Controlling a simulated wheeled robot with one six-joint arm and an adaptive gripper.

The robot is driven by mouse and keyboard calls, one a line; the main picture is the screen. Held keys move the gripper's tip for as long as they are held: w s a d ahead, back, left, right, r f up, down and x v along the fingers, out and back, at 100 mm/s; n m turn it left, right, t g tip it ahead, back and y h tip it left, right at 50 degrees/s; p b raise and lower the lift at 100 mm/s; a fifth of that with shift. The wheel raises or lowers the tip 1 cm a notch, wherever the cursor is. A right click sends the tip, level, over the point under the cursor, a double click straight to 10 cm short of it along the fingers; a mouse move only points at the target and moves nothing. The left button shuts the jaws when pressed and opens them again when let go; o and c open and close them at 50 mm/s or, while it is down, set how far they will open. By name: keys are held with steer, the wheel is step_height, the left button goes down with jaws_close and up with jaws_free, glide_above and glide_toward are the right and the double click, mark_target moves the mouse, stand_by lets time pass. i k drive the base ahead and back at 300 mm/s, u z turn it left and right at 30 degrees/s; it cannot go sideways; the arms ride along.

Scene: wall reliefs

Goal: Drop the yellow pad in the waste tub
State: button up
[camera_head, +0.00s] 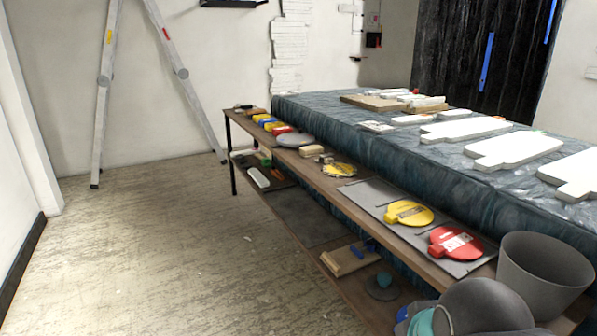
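My arm's rounded grey links show at the bottom right. My gripper is not in view.
A lower shelf holds a wooden float (350,258). A covered table (400,150) with white pieces stands behind. A ladder (103,80) leans at left. The floor at left is clear.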

mark_target(338, 170)
steer(key=k, duration=0.45)
steer(key=u, duration=0.65)
steer(key=i, duration=1.25)
steer(key=z, duration=0.55)
steer(key=i, duration=0.5)
steer(key=z, duration=0.35)
